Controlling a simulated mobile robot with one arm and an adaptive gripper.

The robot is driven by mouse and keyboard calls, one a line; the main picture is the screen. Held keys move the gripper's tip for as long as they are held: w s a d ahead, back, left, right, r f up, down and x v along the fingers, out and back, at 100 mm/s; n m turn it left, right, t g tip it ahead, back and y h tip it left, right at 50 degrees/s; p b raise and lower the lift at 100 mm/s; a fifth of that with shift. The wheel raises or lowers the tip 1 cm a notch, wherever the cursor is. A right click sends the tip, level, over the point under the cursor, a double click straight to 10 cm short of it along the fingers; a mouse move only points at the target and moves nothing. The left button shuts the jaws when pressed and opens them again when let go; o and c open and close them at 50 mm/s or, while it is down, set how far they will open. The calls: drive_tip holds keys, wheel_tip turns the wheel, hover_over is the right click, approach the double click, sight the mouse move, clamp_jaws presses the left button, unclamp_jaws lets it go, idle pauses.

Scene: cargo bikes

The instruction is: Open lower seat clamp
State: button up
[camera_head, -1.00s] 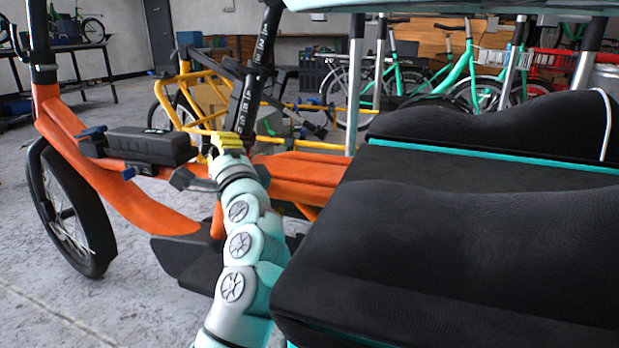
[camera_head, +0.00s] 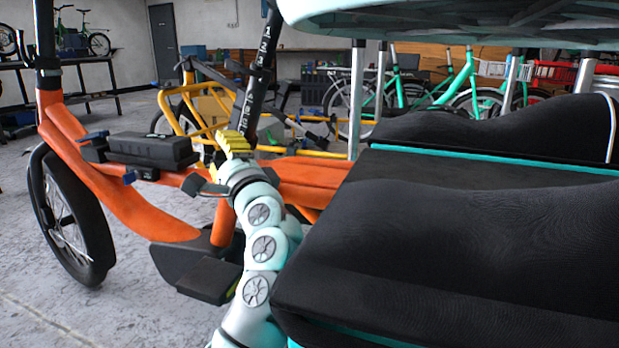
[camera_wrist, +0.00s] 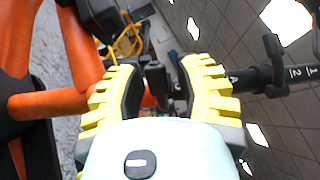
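The black seat post (camera_head: 257,82) with white markings rises from the orange bike frame (camera_head: 310,172). It also shows at the right of the wrist view (camera_wrist: 285,75), with a black lever-like part (camera_wrist: 273,48) beside it. My gripper (camera_head: 235,143) is at the lower end of the post in the head view. In the wrist view its yellow ridged fingers (camera_wrist: 160,85) are apart, with a small dark part (camera_wrist: 155,78) visible in the gap; contact cannot be told. The lower seat clamp cannot be clearly made out; my gripper covers that area in the head view.
A black box-like unit (camera_head: 152,149) sits on the orange frame to the left. A large black padded seat (camera_head: 450,240) fills the right, close beside my arm. A teal canopy (camera_head: 430,20) overhangs the top right. Grey floor (camera_head: 50,310) is open at lower left.

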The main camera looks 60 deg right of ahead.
sight(223, 151)
drive_tip(key=shift+o, duration=1)
drive_tip(key=shift+w+r, duration=0.1)
drive_tip(key=o, duration=0.4)
drive_tip(key=r, duration=0.7)
drive_tip(key=shift+s+a+r, duration=0.2)
drive_tip(key=shift+r, duration=0.05)
drive_tip(key=r, duration=0.2)
drive_tip(key=shift+s+a+r+t, duration=0.2)
drive_tip(key=shift+a+r+t, duration=0.1)
drive_tip(key=c, duration=0.4)
drive_tip(key=shift+w+d+f, duration=0.15)
drive_tip(key=shift+w+d, duration=0.15)
drive_tip(key=shift+d, duration=0.1)
drive_tip(key=shift+w+d, duration=0.1)
drive_tip(key=shift+d, duration=0.05)
